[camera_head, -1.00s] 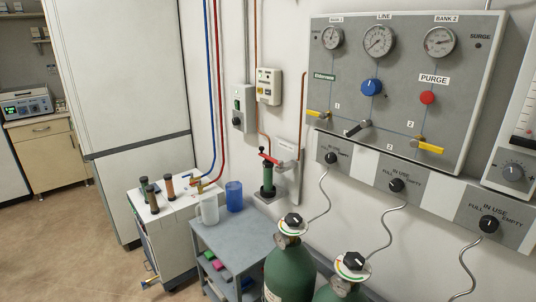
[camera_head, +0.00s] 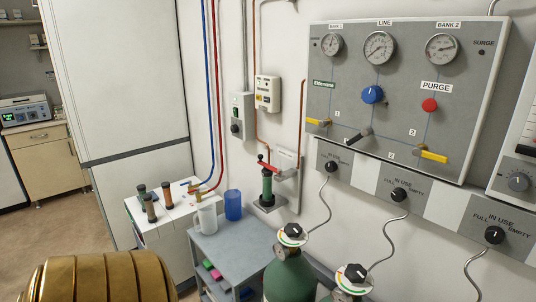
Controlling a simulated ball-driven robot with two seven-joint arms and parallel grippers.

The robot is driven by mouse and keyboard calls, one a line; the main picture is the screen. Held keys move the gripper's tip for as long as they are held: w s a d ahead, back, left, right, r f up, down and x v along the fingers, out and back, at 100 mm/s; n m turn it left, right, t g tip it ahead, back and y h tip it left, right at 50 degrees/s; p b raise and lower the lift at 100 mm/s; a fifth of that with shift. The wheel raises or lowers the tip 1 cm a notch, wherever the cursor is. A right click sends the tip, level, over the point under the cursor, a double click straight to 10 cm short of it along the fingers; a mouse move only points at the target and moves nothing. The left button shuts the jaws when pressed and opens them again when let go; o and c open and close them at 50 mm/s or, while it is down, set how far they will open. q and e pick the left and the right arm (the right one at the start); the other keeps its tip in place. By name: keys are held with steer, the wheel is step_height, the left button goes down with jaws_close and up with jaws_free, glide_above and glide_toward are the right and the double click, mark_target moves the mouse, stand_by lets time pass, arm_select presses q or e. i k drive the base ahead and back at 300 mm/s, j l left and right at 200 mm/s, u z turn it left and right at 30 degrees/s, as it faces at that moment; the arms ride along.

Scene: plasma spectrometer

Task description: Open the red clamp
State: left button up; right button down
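A small red clamp lever (camera_head: 264,161) sits on top of a green cylinder (camera_head: 267,185) against the back wall, just left of a pale wall plate. Another reddish fitting (camera_head: 286,173) juts out beside it to the right. The parts are small, so I cannot tell exactly how the clamp is closed. No gripper fingers show in the head view. A gold ribbed part of my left arm fills the bottom left corner, well to the left of and nearer than the clamp. My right arm is not seen.
A grey cart (camera_head: 232,250) with a white jug (camera_head: 207,215) and a blue cup (camera_head: 233,205) stands below the clamp. Green gas bottles (camera_head: 290,277) stand to the right. A gauge panel (camera_head: 400,110) hangs on the wall. A white cabinet with several small cylinders stands left.

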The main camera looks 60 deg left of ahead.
mark_target(279, 172)
steer(key=j, duration=1.05)
steer(key=k+j+z, duration=0.1)
steer(key=j, duration=0.95)
steer(key=k+j, duration=0.1)
steer(key=j, duration=0.95)
